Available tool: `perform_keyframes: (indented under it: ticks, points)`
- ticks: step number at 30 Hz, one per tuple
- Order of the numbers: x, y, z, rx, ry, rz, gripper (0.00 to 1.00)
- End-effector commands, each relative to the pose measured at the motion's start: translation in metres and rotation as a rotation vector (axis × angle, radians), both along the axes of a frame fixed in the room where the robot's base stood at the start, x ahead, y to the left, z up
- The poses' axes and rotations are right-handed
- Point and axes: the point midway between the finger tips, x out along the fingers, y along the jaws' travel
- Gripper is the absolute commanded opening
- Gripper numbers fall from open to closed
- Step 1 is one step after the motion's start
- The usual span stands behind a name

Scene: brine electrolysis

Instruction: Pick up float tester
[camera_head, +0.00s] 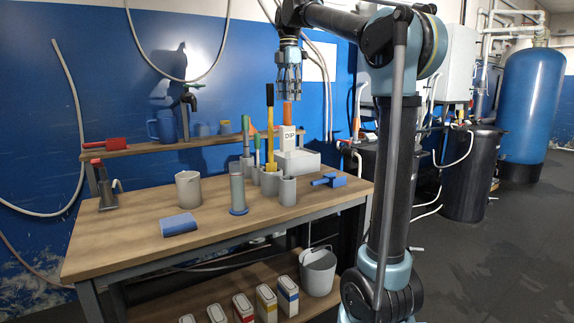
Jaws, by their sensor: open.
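No thing in view is clearly marked as the float tester, so I cannot tell which one it is. Candidates on the wooden bench (130,235) are a tall grey cylinder on a round blue base (238,193) and several upright tools. One is a long yellow tool with a black top (269,130); green-handled ones (256,150) stand beside it among grey cups. My gripper (289,88) points down with its fingers apart and empty. It appears high above the back of the bench, over a white holder marked DIP (289,140) with an orange top in the picture.
A grey beaker (188,189), a blue block (179,225) and a blue tool (328,180) lie or stand on the bench. A raised back shelf (145,148) holds a blue jug (163,127). A lower shelf holds a bucket (318,272) and several cartons. The bench's front left is clear.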

Motion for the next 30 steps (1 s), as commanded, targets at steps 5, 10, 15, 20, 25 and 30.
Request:
perform_keyframes:
  ticks: [5,10,15,20,25,30]
  points:
    - [0.0,0.0,-0.03,0.0,0.0,-0.001,0.48]
    - [0.0,0.0,-0.049,0.0,0.0,-0.001,0.48]
    - [0.0,0.0,-0.057,0.0,0.0,-0.001,0.48]
    - [0.002,0.001,-0.075,0.0,0.0,-0.001,0.48]
    - [0.003,0.002,-0.097,0.0,0.0,-0.001,0.48]
    - [0.003,0.002,-0.107,0.0,0.0,-0.001,0.48]
